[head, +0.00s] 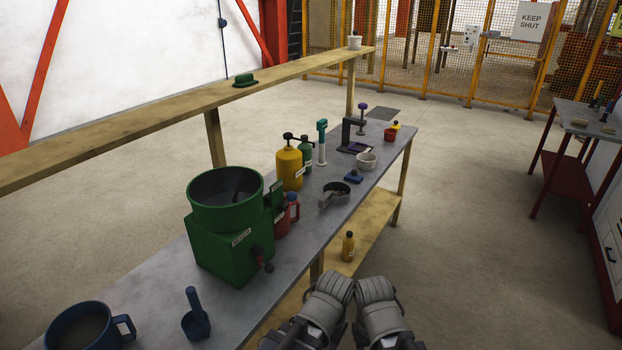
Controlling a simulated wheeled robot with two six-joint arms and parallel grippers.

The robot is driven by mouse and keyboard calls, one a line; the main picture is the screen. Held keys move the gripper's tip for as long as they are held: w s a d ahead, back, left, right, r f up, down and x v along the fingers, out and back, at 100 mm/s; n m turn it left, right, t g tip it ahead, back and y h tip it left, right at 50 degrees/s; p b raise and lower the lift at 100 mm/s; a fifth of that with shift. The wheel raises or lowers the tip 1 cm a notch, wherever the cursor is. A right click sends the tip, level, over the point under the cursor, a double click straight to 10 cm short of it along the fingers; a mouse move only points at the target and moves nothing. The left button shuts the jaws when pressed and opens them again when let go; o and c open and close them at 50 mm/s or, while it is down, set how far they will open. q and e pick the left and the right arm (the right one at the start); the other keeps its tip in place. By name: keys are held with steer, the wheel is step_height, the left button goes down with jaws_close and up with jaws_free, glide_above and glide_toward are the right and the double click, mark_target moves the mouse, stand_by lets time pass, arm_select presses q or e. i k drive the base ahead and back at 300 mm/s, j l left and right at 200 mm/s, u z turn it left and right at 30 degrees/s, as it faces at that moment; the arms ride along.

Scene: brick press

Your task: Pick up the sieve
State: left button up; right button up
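What looks like the sieve (340,188) is a small round dark pan with a light rim, on the grey bench top near its front edge, right of the green mixer. Its pale handle points toward the lower left. The mesh is too small to make out. Grey links of my two arms show side by side at the bottom centre, below and apart from the sieve. No gripper fingers can be made out in the head view.
Left of the sieve stand a red jug (284,220), the green mixer (226,245) and a yellow bottle (290,170). A blue block (353,178) and a white bowl (366,161) lie beyond it. A wooden shelf (300,66) runs behind.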

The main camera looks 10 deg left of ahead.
mark_target(336, 193)
steer(key=i+l+u, duration=0.3)
steer(key=i, duration=0.15)
steer(key=i+l, duration=0.15)
steer(key=l, duration=0.2)
steer(key=i+l+u, duration=0.1)
steer(key=l, duration=0.3)
steer(key=i+l, duration=0.2)
steer(key=l, duration=0.2)
steer(key=i+l+u, duration=0.1)
steer(key=l, duration=0.25)
steer(key=i+l, duration=0.15)
steer(key=l, duration=0.25)
steer(key=i+l+u, duration=0.1)
steer(key=l, duration=0.3)
steer(key=i+l, duration=0.1)
steer(key=l, duration=0.3)
